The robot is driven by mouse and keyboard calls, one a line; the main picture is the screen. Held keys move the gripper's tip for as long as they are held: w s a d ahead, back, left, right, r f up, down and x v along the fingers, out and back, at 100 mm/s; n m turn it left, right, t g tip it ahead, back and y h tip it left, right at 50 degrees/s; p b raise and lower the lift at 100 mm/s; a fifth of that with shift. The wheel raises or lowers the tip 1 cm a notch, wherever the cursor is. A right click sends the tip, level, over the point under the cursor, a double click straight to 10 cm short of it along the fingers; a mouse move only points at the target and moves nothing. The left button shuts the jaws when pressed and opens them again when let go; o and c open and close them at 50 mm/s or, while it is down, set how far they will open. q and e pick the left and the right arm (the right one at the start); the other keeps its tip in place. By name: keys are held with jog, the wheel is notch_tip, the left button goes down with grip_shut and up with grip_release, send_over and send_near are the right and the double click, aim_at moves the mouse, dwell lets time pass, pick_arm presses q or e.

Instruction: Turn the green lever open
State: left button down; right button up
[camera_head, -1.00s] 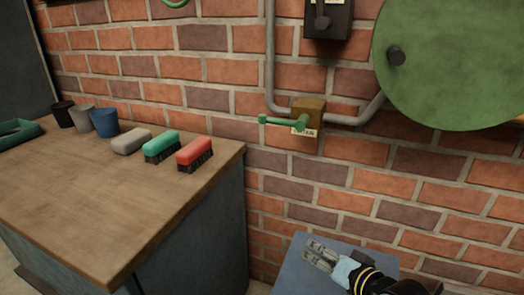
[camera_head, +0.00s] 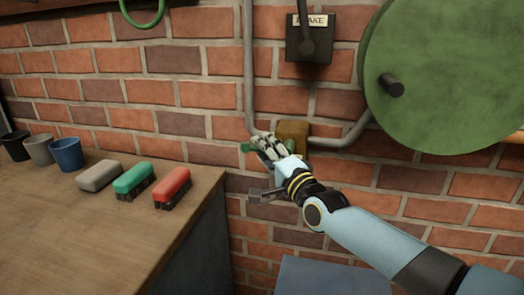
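The green lever (camera_head: 246,147) is on a brass-coloured valve box (camera_head: 294,130) fixed to the brick wall, where grey pipes meet. Only the lever's left end and a little green near the box show; my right gripper covers the rest. My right gripper (camera_head: 262,140) is at the lever, in front of it, its fingers pointing up and left. I cannot tell whether the fingers touch the lever or are closed around it. My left gripper is not in view.
A wooden bench (camera_head: 60,215) stands at the left with cups (camera_head: 67,154) and brushes (camera_head: 172,187). A dark box labelled BRAKE (camera_head: 308,50) and a large green disc (camera_head: 440,80) are on the wall above. A blue-grey surface (camera_head: 325,278) lies below my arm.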

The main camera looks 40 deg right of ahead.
jog(key=shift+w+r, duration=0.1)
jog(key=shift+w, duration=0.5)
jog(key=shift+s, duration=0.1)
jog(key=c, duration=0.7)
grip_shut()
